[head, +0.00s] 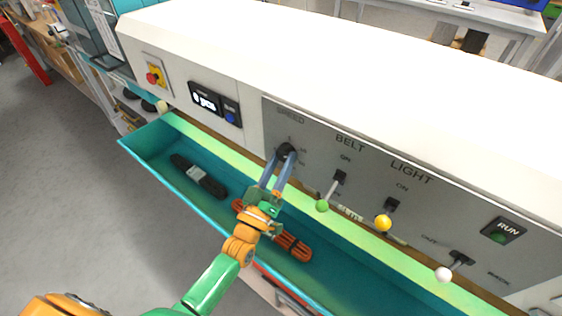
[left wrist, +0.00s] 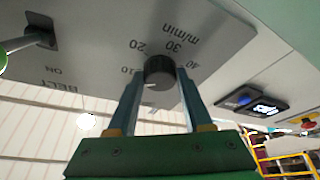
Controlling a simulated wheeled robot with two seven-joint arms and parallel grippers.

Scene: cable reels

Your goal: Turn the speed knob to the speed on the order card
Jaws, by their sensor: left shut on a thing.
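The speed knob (head: 287,151) is a round black knob under the word SPEED on the grey control panel (head: 318,152). My left gripper (head: 283,160) reaches up to it and is shut on it. In the left wrist view the black knob (left wrist: 159,72) sits between the two blue-grey fingers (left wrist: 158,80). The scale around it reads 10, 20, 30, 40 and m/min, upside down in that view. A small pale mark shows on the knob's lower left edge there; the exact setting is hard to tell. I cannot make out an order card. My right gripper is out of view.
A display (head: 205,99) reads 0 pcs.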

